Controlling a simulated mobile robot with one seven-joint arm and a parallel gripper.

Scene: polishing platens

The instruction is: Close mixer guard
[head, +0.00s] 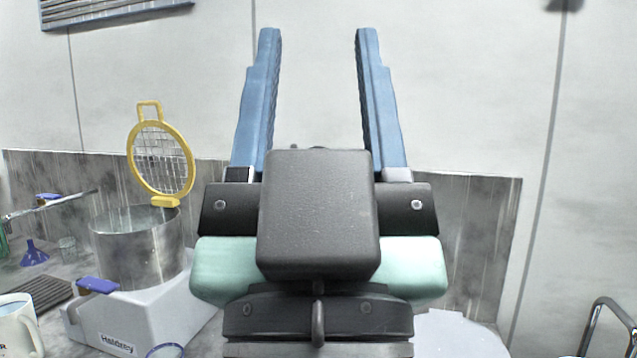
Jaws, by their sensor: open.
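The mixer guard (160,162) is a yellow ring with a wire mesh and a small loop handle at its top. It stands raised, nearly upright, on a yellow hinge block at the rim of a metal bowl (140,250). My gripper (314,45) is large in the centre, with two blue fingers pointing up and wide apart. It is open and empty, to the right of the guard and not touching it. My gripper's body hides what lies behind it.
A white mug (18,328) stands at the lower left, near a dark ridged pad (35,292). A blue funnel (34,254) and a small glass (67,248) are behind. A grey backsplash (480,235) runs along the wall. A metal frame (612,312) is at the lower right.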

